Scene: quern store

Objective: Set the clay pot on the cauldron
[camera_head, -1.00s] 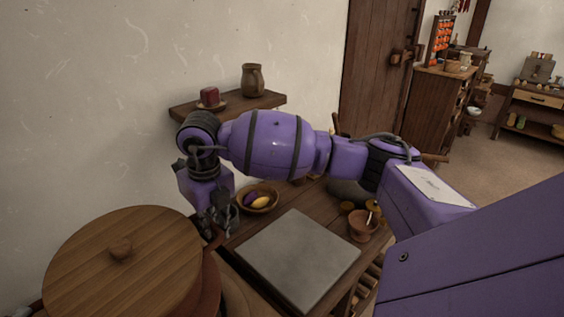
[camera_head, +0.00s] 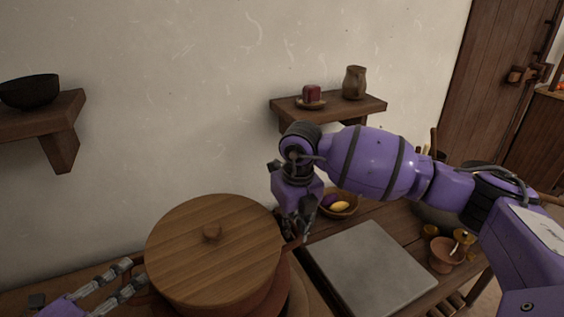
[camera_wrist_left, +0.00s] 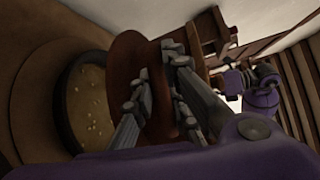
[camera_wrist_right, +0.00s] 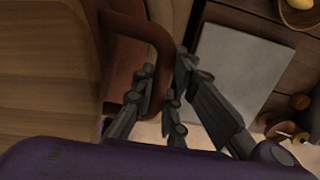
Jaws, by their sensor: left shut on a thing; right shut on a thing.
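The clay pot (camera_head: 262,298) is red-brown with a wooden lid (camera_head: 200,255) and a loop handle on each side. My left gripper (camera_head: 132,275) is shut on its left handle. My right gripper (camera_head: 298,232) is shut on its right handle (camera_wrist_right: 152,35), which also shows in the right wrist view. In the left wrist view, a round dark-rimmed vessel with pale bits inside, likely the cauldron (camera_wrist_left: 68,95), shows beside the pot, apart from the left fingers (camera_wrist_left: 165,90). In the head view, the clay pot and lid hide what is under them.
A grey slab (camera_head: 368,268) lies on the wooden table to the right of the pot. A bowl with yellow and purple items (camera_head: 352,214) sits behind it, a small clay cup (camera_head: 443,257) at right. Wall shelves hold a dark bowl (camera_head: 30,92) and a jug (camera_head: 354,83).

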